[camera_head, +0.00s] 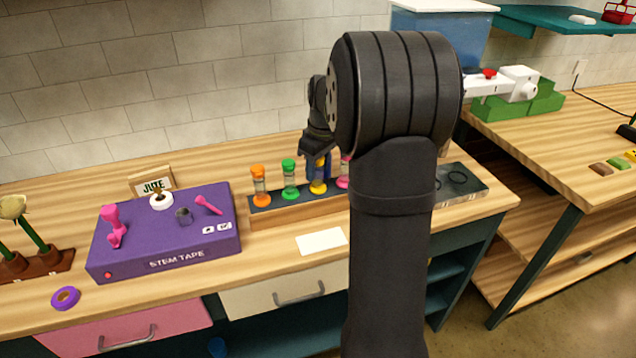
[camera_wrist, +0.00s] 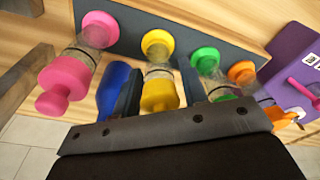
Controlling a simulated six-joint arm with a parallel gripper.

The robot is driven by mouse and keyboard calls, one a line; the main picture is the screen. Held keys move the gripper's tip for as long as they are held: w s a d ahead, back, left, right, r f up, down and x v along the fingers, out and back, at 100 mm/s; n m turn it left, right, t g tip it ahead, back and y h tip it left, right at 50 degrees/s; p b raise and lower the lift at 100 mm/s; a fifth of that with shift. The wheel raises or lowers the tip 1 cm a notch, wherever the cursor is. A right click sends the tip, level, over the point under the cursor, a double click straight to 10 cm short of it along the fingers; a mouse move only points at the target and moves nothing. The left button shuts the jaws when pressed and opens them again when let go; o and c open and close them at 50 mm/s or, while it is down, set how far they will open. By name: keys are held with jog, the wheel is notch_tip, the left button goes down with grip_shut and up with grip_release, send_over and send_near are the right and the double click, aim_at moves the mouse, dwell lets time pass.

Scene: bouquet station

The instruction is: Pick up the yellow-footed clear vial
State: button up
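The yellow-footed clear vial (camera_wrist: 158,72) stands upright in the row between a pink and a green vial. In the wrist view its yellow foot, clear glass middle and yellow cap all show. In the head view its foot (camera_head: 318,187) shows below my gripper (camera_head: 318,165), which hides its upper part. In the wrist view my gripper (camera_wrist: 159,75) has one dark finger on each side of this vial. Thin gaps seem to show beside the glass, so the fingers look open around it, not closed on it.
Orange (camera_head: 260,186), green (camera_head: 290,180) and pink (camera_head: 344,172) vials share the dark-topped wooden rack (camera_head: 275,218). A blue shape (camera_wrist: 112,88) sits close beside the left finger. The purple stem tape box (camera_head: 165,235) is left of the rack; a white card (camera_head: 321,241) lies in front.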

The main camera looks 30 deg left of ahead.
grip_shut()
jog(key=shift+r, duration=0.1)
